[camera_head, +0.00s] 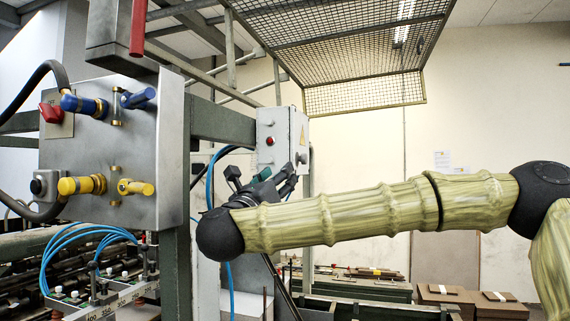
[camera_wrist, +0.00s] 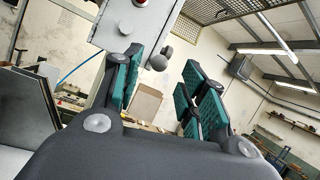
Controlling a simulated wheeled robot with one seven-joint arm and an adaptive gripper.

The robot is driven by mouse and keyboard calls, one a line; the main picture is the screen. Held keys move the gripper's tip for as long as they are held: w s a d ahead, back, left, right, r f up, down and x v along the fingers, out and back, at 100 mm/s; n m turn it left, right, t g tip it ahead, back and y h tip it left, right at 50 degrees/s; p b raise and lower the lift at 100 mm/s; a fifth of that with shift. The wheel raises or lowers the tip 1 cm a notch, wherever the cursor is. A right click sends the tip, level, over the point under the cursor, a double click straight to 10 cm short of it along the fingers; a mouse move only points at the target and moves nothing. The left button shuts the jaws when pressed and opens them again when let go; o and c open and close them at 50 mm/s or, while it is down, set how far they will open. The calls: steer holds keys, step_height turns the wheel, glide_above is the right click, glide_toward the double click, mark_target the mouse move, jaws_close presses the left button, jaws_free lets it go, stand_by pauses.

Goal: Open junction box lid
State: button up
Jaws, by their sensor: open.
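My gripper (camera_head: 264,175) is just below the box in the head view. In the wrist view its green-padded fingers (camera_wrist: 163,66) are spread, with the knob appearing between them. Nothing is held. I cannot tell the exact gap to the knob.
A large grey control panel (camera_head: 95,140) with blue and yellow fittings stands at the left. A wire mesh guard (camera_head: 350,60) hangs above. Blue hoses (camera_head: 75,240) and machinery are low left. Boxes (camera_head: 455,295) lie low at the back right. The wall area right of the box is clear.

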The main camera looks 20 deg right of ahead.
steer(key=shift+p+x, duration=1.2)
steer(key=shift+x, duration=1.7)
steer(key=shift+c, duration=0.4)
steer(key=shift+f, duration=0.1)
jaws_close()
